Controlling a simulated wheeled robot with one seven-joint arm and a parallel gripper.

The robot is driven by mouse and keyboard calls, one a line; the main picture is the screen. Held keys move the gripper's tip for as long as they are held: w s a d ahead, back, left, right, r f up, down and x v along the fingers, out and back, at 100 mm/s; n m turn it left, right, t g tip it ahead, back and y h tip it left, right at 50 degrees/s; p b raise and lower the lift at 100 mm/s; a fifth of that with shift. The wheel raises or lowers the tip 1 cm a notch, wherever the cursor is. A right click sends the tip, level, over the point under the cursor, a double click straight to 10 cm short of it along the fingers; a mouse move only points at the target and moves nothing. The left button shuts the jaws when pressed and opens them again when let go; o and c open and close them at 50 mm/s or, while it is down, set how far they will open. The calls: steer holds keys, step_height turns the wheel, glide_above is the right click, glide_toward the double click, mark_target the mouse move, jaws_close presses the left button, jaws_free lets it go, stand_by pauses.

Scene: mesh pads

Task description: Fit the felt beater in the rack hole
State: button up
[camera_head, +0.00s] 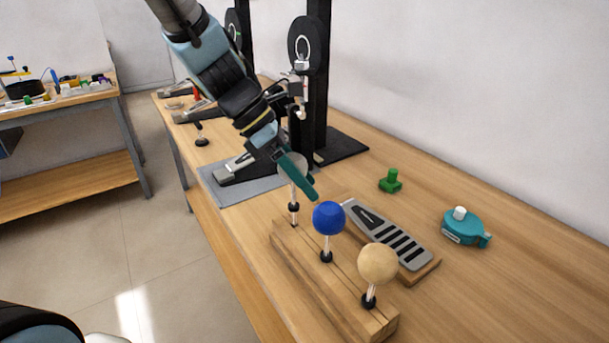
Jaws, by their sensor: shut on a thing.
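A wooden rack (290,255) lies along the bench's front edge. A blue-headed beater (329,218) and a tan-headed beater (378,263) stand upright in it, their black collars at its top. A pale grey-headed beater, which looks like the felt one (291,163), is upright at the rack's far end. My gripper (303,184) is shut on it, with teal fingers hiding part of its head and shaft. Its black collar shows above the rack end, with a short stem below. I cannot tell whether the stem tip is inside the hole, which is hidden.
A grey pedal (390,235) on a wooden board lies right of the rack. A green knob piece (390,181) and a teal tape-like case (465,227) lie farther right. A black stand (318,100) with a pedal on a grey mat (214,184) is behind.

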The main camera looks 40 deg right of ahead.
steer(key=shift+f+b, duration=0.95)
steer(key=shift+f, duration=0.85)
steer(key=o, duration=1.5)
steer(key=shift+c, duration=0.2)
steer(key=v, duration=1.1)
steer(key=shift+b, duration=0.45)
